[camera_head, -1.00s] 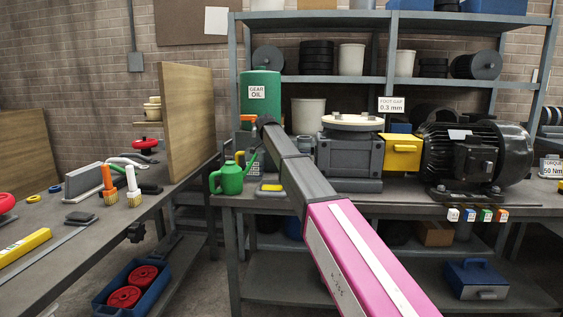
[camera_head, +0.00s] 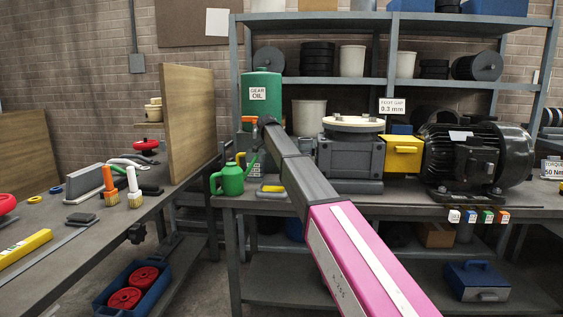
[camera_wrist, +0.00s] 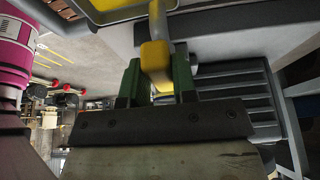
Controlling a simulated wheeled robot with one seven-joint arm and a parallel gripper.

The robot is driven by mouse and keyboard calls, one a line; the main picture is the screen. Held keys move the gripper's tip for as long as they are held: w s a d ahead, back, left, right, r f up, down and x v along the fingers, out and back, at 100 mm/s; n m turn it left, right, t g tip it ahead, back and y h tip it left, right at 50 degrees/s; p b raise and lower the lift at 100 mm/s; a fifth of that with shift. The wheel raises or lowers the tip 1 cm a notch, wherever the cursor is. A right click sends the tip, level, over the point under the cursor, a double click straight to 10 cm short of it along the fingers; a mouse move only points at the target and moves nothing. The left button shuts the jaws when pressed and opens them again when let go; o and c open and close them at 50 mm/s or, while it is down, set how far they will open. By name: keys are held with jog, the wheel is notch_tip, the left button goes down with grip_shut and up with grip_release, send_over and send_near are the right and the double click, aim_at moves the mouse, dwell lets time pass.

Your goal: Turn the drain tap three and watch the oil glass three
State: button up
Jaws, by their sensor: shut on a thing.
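In the wrist view my gripper (camera_wrist: 159,80) has its two green fingers on either side of a yellow-ended lever (camera_wrist: 155,58). It is shut on this lever, which hangs from a grey metal stem (camera_wrist: 163,18). The lever looks like a tap handle, but no number shows on it. In the head view my arm reaches toward the left side of the grey gearbox (camera_head: 350,158), and the fingers and lever are hidden there. I cannot make out an oil glass in either view.
A green oil can (camera_head: 228,180) stands left of my arm, with a green gear oil drum (camera_head: 262,100) behind. A yellow guard (camera_head: 402,153) and black motor (camera_head: 475,155) sit right of the gearbox. Several small coloured tags (camera_head: 470,216) line the bench edge. A wooden board (camera_head: 190,120) stands left.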

jog(key=o, duration=0.6)
jog(key=shift+o, duration=0.2)
jog(key=shift+r, duration=0.1)
jog(key=v, duration=1)
jog(key=shift+a+r, duration=0.2)
